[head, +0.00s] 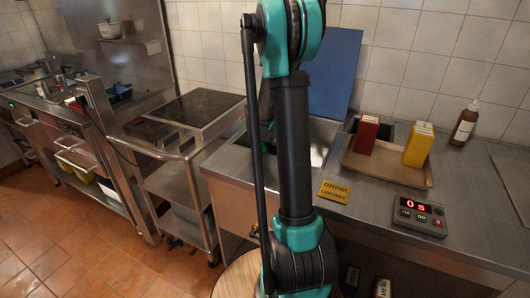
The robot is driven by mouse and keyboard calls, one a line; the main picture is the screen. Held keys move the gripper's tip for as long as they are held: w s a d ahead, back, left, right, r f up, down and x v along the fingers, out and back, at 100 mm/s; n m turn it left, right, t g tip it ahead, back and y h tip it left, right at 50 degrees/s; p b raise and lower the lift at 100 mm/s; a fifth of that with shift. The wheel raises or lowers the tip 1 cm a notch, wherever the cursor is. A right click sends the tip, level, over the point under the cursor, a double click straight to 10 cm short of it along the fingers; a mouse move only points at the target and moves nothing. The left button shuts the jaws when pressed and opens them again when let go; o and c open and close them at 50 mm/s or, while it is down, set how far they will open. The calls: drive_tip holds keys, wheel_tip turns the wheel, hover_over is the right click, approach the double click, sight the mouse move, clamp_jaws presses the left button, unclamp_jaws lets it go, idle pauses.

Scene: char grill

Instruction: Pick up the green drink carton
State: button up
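No green drink carton can be made out for certain. A small dark green patch (267,147) shows behind my arm at the sink, and I cannot tell what it is. My black and teal arm stands upright across the middle of the head view and hides part of the sink and counter. My gripper's fingers do not show. A red carton (366,134) and a yellow carton (417,147) stand upright on a tan tray (383,177) on the steel counter at the right.
A timer reading "0 s" (417,215) and a yellow "DRINK CHERRY" sign (335,191) sit near the counter's front. A brown bottle (464,124) stands by the wall. A steel cart (178,185) stands left. Labelled items (383,288) show low under the counter.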

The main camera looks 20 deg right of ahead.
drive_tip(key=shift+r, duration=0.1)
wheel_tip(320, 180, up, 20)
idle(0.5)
